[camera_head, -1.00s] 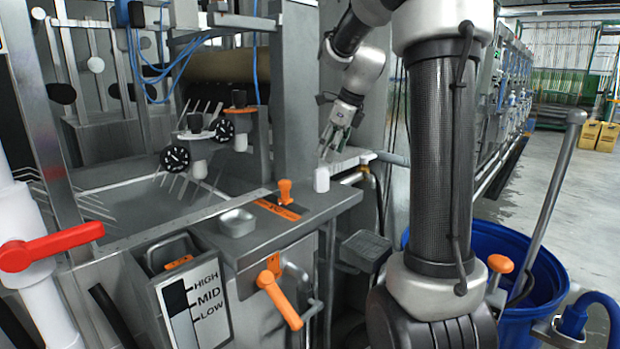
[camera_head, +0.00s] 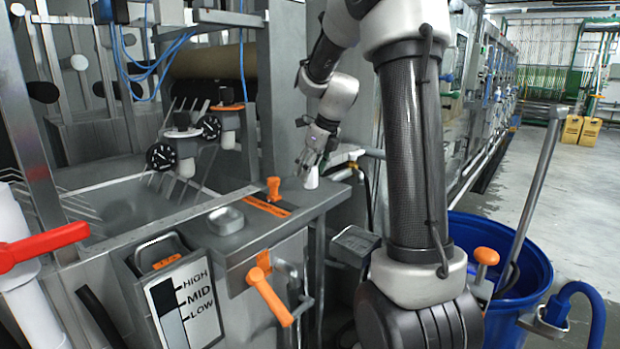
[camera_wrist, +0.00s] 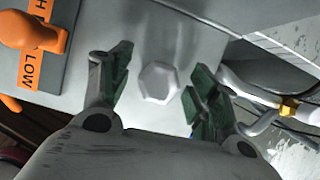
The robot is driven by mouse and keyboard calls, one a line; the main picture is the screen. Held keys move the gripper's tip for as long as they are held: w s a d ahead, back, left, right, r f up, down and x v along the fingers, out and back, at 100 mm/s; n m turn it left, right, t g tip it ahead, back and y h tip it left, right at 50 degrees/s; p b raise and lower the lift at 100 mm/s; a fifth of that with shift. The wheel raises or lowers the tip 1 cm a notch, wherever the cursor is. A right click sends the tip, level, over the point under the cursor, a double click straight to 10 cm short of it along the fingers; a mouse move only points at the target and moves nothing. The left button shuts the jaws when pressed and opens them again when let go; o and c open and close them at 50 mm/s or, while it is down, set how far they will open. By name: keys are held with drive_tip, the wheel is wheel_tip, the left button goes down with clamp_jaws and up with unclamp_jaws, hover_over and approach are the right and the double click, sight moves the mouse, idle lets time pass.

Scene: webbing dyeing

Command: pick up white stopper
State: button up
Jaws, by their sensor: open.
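The white stopper (camera_head: 312,178) stands upright near the right end of the grey metal ledge in the head view. In the wrist view the white stopper (camera_wrist: 158,82) shows its faceted top between my fingers. My gripper (camera_head: 312,165) is lowered over it in the head view. In the wrist view my gripper (camera_wrist: 155,92) is open, with one green-padded finger on each side of the stopper. A gap shows on both sides, so the fingers look apart from it.
An orange knob (camera_head: 273,187) stands on the ledge left of the stopper, by an orange label (camera_wrist: 34,62). A metal ledge (camera_head: 290,222) carries a small grey box (camera_head: 226,220). An orange lever (camera_head: 270,298) hangs in front. A blue barrel (camera_head: 535,270) stands at the right.

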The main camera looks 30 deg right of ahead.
drive_tip(key=c, duration=1.1)
drive_tip(key=shift+r, duration=0.1)
